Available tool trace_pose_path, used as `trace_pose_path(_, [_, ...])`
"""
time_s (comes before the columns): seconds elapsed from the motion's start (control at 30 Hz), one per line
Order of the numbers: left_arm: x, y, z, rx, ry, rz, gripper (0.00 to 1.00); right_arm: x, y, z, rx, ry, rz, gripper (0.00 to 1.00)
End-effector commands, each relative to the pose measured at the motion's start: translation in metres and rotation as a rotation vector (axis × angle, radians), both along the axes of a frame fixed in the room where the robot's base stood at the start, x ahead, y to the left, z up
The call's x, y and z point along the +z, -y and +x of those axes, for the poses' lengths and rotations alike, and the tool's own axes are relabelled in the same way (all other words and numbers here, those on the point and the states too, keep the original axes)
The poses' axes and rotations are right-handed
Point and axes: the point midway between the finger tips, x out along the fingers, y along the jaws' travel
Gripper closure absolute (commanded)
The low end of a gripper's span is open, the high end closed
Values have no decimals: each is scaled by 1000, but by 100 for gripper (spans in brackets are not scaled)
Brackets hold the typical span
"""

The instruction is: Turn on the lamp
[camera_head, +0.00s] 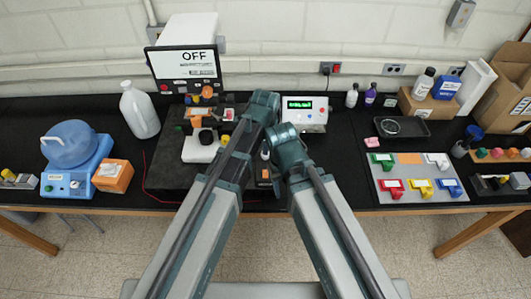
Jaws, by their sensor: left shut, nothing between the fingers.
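A dark panel (185,68) at the back left reads OFF in large letters on white. Below it stands a microscope-like device (205,117) with orange and dark parts and a white base (200,148), on a dark slab. No separate lamp is clearly visible; I cannot tell whether the lamp is part of this device. My left gripper (265,155) is small and partly hidden between my two arms, right of the device and apart from it. It is shut and empty. My right gripper is hidden behind my arm links.
A white box with a green display (304,112) stands behind my arms. A white jug (139,110) and a blue-topped device (72,160) stand left. A grey board with coloured pieces (418,180), a black tray (402,127) and cardboard boxes (510,85) stand right.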

Motion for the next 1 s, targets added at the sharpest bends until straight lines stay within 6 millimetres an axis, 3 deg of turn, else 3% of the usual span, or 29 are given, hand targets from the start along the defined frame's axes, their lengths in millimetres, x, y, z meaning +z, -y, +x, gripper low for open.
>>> trace_pose_path(0.8, [-113, 0, 13, 1, 0, 0, 100, -113, 0, 1, 7, 4, 0, 50])
trace_pose_path(1.0, [-130, 0, 16, 1, 0, 0, 100, -129, 0, 1, 11, 4, -1, 50])
